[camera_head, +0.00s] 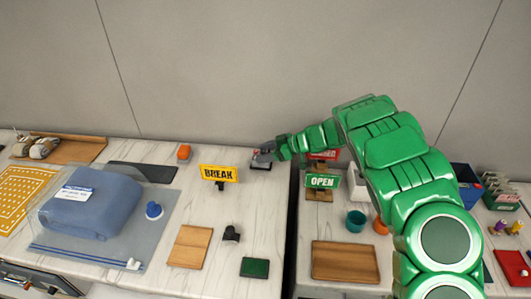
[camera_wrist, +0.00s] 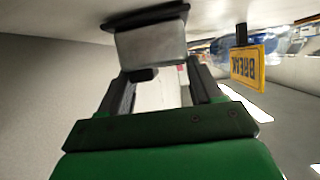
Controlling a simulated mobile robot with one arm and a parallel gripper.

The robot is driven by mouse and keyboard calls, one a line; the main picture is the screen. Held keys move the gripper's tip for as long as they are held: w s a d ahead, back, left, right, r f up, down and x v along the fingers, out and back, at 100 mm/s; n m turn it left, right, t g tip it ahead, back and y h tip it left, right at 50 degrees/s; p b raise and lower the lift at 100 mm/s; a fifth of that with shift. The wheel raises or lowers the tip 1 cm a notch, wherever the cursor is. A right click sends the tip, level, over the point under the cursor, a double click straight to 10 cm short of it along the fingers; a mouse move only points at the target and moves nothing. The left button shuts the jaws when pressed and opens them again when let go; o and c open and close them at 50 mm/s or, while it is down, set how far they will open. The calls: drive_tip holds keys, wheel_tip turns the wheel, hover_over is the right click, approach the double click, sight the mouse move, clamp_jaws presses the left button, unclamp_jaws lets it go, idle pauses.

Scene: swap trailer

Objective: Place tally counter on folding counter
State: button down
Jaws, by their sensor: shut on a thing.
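My gripper (camera_head: 266,154) is low over the back right corner of the left marble-topped counter (camera_head: 270,205). In the wrist view its fingers (camera_wrist: 158,80) are shut on a small silver-grey block, which I take as the tally counter (camera_wrist: 155,45). A flat dark plate (camera_wrist: 145,17) lies against the block's far side; it also shows as a dark pad (camera_head: 261,167) beneath the gripper in the head view. I cannot tell whether the block touches it. My fingers mostly hide the block in the head view. No label marks which top is the folding counter.
A yellow BREAK sign (camera_head: 219,173) stands left of my gripper, an orange item (camera_head: 184,152) beyond it. A green OPEN sign (camera_head: 322,181) and teal cup (camera_head: 355,220) stand on the right counter. A dark gap separates the counters. The wall is close behind.

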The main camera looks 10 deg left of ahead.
drive_tip(key=shift+c, duration=0.9)
unclamp_jaws()
drive_tip(key=v, duration=1.2)
drive_tip(key=shift+r, duration=0.1)
